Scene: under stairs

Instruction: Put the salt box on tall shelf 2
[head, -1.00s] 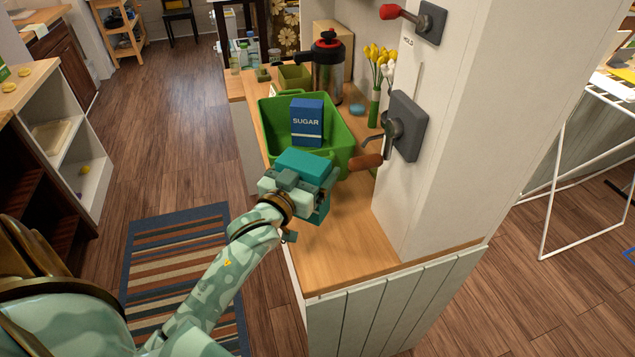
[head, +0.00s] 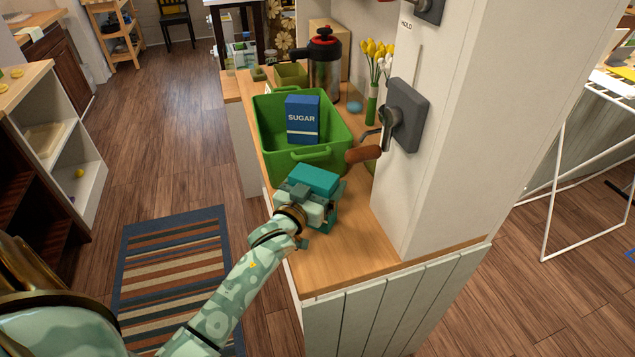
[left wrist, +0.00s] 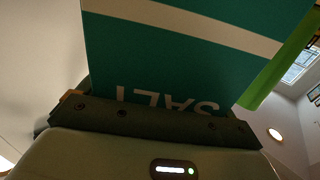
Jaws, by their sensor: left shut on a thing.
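The salt box is a teal box with a pale stripe, and its SALT lettering shows upside down in the left wrist view (left wrist: 180,60). In the head view the teal salt box (head: 315,178) is over the near part of the wooden counter, in front of the green bin. My left gripper (head: 312,196) is shut on it; the hand hides part of the box. I cannot tell whether the box touches the counter. My right gripper is not in view. I cannot tell which shelf is tall shelf 2.
The green bin (head: 268,125) on the counter (head: 345,262) holds a blue sugar box (head: 302,119). A lever with a brown handle (head: 363,153) juts from the white wall post at right. A dispenser (head: 324,65) and a flower vase (head: 372,105) stand behind. White shelves (head: 88,185) are at left.

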